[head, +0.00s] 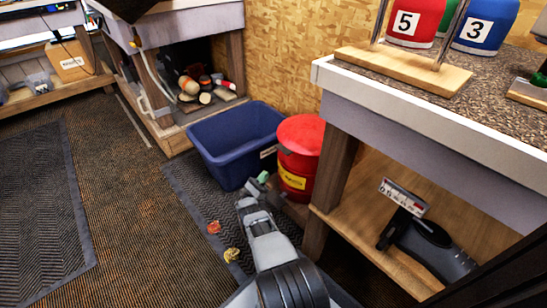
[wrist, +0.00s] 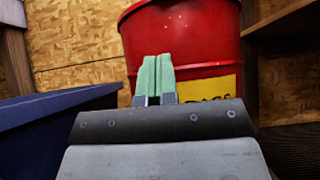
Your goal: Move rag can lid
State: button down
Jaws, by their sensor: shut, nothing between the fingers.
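The red rag can (head: 298,165) stands on the floor between the blue bin and the workbench leg, with a yellow label on its side. Its red lid (head: 301,134) is on top of the can. In the wrist view the red can (wrist: 190,45) fills the upper middle, with part of its yellow label (wrist: 210,92) showing; its top is cut off by the frame. My gripper (head: 262,178) is low in front of the can, at its left side. Its green fingers (wrist: 155,75) are shut together and empty, pointing up before the can wall. I cannot tell whether they touch it.
A blue bin (head: 232,142) stands close to the can's left and also shows in the wrist view (wrist: 50,120). The workbench (head: 400,125) with its lower shelf (head: 372,240) is close on the right. Two crumpled rags (head: 213,227) (head: 232,254) lie on the floor mat.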

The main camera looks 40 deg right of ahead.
aim_at(279, 147)
jog(key=shift+s+d+r+b, duration=0.1)
jog(key=shift+d+r+b, duration=0.85)
jog(key=shift+r, duration=0.7)
jog(key=shift+s+d+r+b, duration=0.1)
jog(key=shift+d+r+b, duration=0.8)
jog(key=shift+r, duration=0.8)
jog(key=shift+d+r+b, duration=0.8)
jog(key=shift+d+r, duration=0.3)
jog(key=shift+r, duration=0.55)
